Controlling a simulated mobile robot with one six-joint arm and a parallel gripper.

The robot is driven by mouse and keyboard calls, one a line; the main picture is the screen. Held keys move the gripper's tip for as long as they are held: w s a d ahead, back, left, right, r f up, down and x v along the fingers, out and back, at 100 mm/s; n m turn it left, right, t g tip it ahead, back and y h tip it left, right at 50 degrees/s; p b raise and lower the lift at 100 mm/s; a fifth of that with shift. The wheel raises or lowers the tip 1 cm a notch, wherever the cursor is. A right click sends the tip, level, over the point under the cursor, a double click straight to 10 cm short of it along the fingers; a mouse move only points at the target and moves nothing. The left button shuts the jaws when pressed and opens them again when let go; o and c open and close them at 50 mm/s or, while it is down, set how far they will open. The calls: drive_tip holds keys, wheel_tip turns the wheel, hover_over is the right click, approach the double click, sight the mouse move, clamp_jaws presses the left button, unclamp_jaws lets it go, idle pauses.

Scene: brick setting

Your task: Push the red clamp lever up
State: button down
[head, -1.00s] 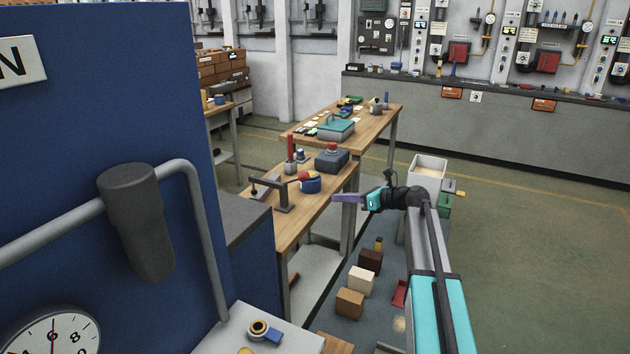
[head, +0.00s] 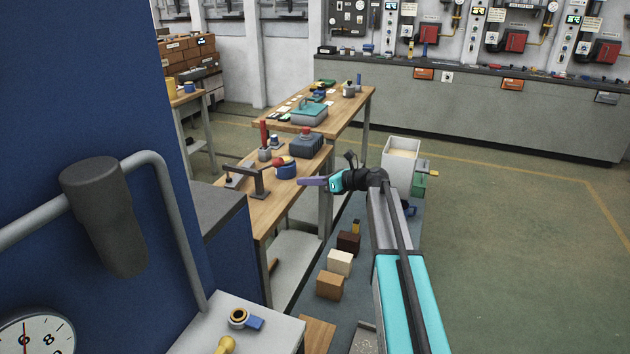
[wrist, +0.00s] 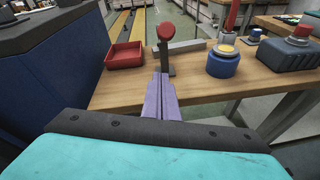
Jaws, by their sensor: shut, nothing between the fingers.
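The clamp (head: 258,181) is a dark metal frame on the near wooden table. Its lever reaches right and ends in a red tip (head: 280,162), which overlaps a blue round part in the head view. In the wrist view the red lever end (wrist: 166,33) stands ahead of my fingers, above a dark post and beside a grey bar. My gripper (head: 300,181) has purple fingers, shut and empty, right of the clamp with a visible gap. In the wrist view the fingertips (wrist: 162,77) point at the clamp's lower part, below the red end.
A blue cylinder with a yellow top (wrist: 223,60) stands right of the lever. A dark box with a red button (wrist: 293,48) is farther right. A red tray (wrist: 125,54) lies left of the clamp. A large blue cabinet (head: 85,90) fills the left of the head view.

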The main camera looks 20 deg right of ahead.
sight(270, 166)
drive_tip(key=w+a+r+p, duration=0.1)
drive_tip(key=w+a, duration=0.4)
drive_tip(key=shift+w+r, duration=0.15)
drive_tip(key=shift+r, duration=0.25)
drive_tip(key=g+h+p, duration=0.1)
drive_tip(key=p, duration=0.1)
drive_tip(key=shift+r+p, duration=0.4)
idle(0.5)
